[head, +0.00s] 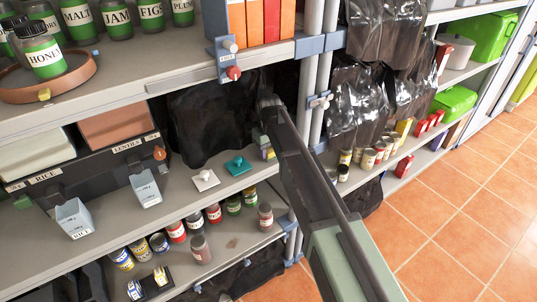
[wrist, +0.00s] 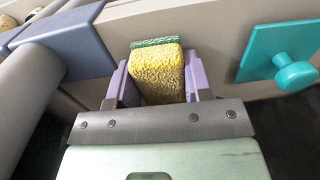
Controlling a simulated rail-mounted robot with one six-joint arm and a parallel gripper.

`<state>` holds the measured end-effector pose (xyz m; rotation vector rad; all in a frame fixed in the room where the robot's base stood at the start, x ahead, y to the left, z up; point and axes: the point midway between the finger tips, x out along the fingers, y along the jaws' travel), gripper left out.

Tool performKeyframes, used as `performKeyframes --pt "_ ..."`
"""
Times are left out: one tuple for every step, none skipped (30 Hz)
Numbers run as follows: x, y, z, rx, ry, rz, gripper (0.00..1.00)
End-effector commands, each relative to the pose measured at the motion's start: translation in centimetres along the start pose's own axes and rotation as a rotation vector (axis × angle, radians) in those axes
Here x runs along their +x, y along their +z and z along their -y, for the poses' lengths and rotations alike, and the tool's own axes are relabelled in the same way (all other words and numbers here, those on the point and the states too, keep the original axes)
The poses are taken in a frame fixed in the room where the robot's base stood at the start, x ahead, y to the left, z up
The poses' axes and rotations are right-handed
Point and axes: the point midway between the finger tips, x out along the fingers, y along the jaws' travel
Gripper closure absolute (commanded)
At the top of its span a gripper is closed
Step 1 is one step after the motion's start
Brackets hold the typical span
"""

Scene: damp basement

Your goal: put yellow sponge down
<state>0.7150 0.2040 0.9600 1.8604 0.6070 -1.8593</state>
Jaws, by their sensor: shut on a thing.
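My gripper (wrist: 155,82) has purple fingers shut on the two sides of the yellow sponge (wrist: 158,72), which has a green layer at its far edge. In the head view, the sponge (head: 263,140) and gripper (head: 266,147) are small and partly hidden by my arm, near the right end of the middle shelf. I cannot tell whether the sponge touches the shelf.
A teal square lid with a knob (head: 238,166) lies just left of my gripper, and it fills the right of the wrist view (wrist: 285,58). A white lid (head: 205,180) lies beside it. Shelf posts (head: 308,95) stand close right. Jars (head: 201,248) fill the shelf below.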

Motion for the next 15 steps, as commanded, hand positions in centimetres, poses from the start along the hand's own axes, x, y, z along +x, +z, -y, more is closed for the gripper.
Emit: performKeyframes --pt "-0.09 0.01 0.00 0.000 0.000 0.000 0.73" --pt "-0.04 0.01 0.00 0.000 0.000 0.000 0.73" --pt "0.13 0.01 0.00 0.000 0.000 0.000 0.73" --pt "0.27 0.01 0.00 0.000 0.000 0.000 0.73" --pt "0.38 0.01 0.00 0.000 0.000 0.000 0.73" --pt "0.30 0.01 0.00 0.000 0.000 0.000 0.51" --pt "0.23 0.01 0.00 0.000 0.000 0.000 0.46" --pt "0.22 0.01 0.00 0.000 0.000 0.000 0.42" --pt "0.22 0.01 0.00 0.000 0.000 0.000 0.36" --pt "0.22 0.01 0.00 0.000 0.000 0.000 0.31" --pt "0.22 0.01 0.00 0.000 0.000 0.000 0.29" --pt "0.22 0.01 0.00 0.000 0.000 0.000 0.29" --pt "0.22 0.02 -0.01 0.000 0.000 0.000 0.29" --pt "0.22 0.02 -0.01 0.000 0.000 0.000 0.29" --pt "0.22 0.02 0.00 0.000 0.000 0.000 0.29"
